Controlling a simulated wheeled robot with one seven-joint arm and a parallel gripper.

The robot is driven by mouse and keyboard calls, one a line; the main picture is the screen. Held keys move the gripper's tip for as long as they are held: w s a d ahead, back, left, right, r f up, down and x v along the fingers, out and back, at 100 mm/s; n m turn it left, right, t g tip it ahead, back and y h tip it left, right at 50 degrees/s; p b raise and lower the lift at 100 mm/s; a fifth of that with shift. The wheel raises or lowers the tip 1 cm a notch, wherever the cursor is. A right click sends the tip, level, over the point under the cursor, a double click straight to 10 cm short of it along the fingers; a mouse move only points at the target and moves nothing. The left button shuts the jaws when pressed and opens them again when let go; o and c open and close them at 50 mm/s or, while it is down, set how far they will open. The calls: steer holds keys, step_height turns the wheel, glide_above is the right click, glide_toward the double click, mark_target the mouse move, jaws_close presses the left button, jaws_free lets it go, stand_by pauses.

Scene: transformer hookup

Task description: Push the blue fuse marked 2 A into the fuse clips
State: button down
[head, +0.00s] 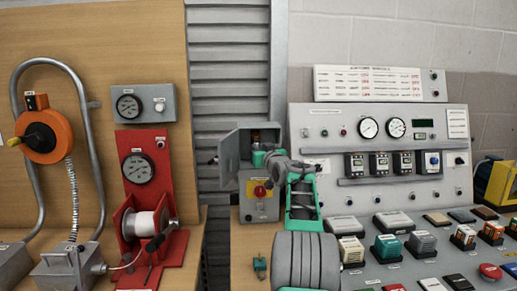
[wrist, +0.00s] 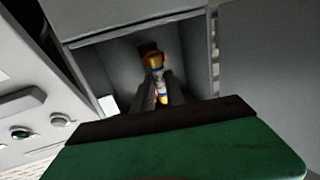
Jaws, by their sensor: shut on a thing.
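An open grey box (head: 245,139) stands in the middle of the head view, with its door swung out to the left. My gripper (head: 262,153) is at the box opening. In the wrist view, the dark fingers of my gripper (wrist: 161,88) reach into the box and are shut on a small part between them. This is the fuse (wrist: 160,98), with a yellowish end and a bluish patch; its marking cannot be read. An orange-yellow piece (wrist: 153,61) shows just beyond the fingertips, in the dark interior. The fuse clips cannot be made out clearly, nor whether the fuse touches them.
Below the box are a yellow panel with a red knob (head: 259,191). A sloping control console (head: 330,118) stands close on the right. The box walls surround my fingers closely. A red winch stand (head: 150,235) is at left.

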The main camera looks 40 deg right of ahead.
steer(key=shift+w+d+r+p, duration=0.1)
steer(key=shift+w+d+p, duration=0.45)
steer(key=shift+p, duration=0.3)
steer(key=c, duration=1.3)
jaws_free()
steer(key=shift+w+a, duration=0.1)
steer(key=shift+s+a+f+b, duration=0.25)
steer(key=shift+s+f+b, duration=0.1)
steer(key=shift+b, duration=0.5)
steer(key=s+b, duration=0.1)
steer(key=s+a+b, duration=0.1)
steer(key=b, duration=0.1)
steer(key=s+a+b, duration=0.1)
steer(key=shift+s+a+r+b, duration=0.15)
steer(key=shift+s+r+b, duration=0.1)
steer(key=shift+r+b, duration=0.05)
steer(key=shift+s, duration=0.1)
